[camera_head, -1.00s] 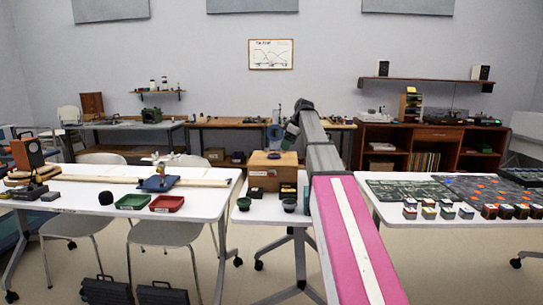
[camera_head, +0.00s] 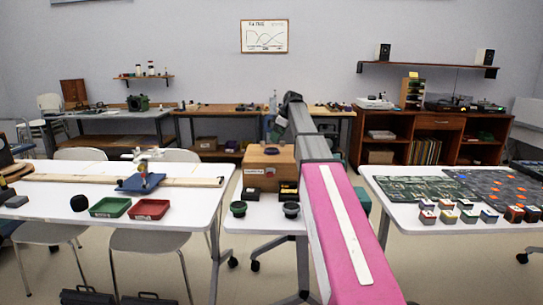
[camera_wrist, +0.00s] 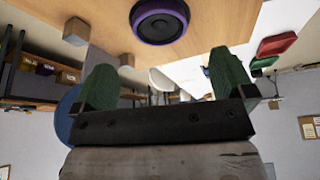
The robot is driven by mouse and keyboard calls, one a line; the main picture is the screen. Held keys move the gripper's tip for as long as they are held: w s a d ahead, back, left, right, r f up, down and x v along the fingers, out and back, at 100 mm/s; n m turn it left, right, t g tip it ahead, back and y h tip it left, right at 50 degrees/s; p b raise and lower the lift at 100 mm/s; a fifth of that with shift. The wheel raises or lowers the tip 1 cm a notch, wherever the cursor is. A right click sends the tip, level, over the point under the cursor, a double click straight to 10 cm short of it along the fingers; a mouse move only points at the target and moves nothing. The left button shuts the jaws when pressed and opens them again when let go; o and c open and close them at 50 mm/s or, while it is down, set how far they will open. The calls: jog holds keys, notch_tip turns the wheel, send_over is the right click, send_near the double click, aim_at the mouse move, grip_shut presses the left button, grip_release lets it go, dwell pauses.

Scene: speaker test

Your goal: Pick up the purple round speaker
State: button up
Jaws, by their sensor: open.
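The purple round speaker (camera_wrist: 160,20) shows at the top of the wrist view, with a dark round face and a purple rim. It sits on a wooden box (camera_wrist: 215,38). In the head view the small purple speaker (camera_head: 271,151) is on top of the wooden box (camera_head: 262,177), on the middle white table. My gripper (camera_wrist: 165,78) has two green fingers spread apart with nothing between them. The speaker lies beyond the fingertips, apart from them. In the head view my arm reaches forward just right of the box, and the fingers cannot be made out.
Two dark green-black cups (camera_head: 291,210) and small dark boxes (camera_head: 289,191) stand in front of the wooden box. The left table holds a green tray (camera_head: 110,207) and a red tray (camera_head: 149,209). The right table holds patterned boards (camera_head: 415,189) and several small blocks.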

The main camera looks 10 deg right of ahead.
aim_at(272, 149)
jog(key=x, duration=0.6)
jog(key=shift+f, duration=0.3)
jog(key=shift+a+r, duration=0.1)
jog(key=c, duration=1.3)
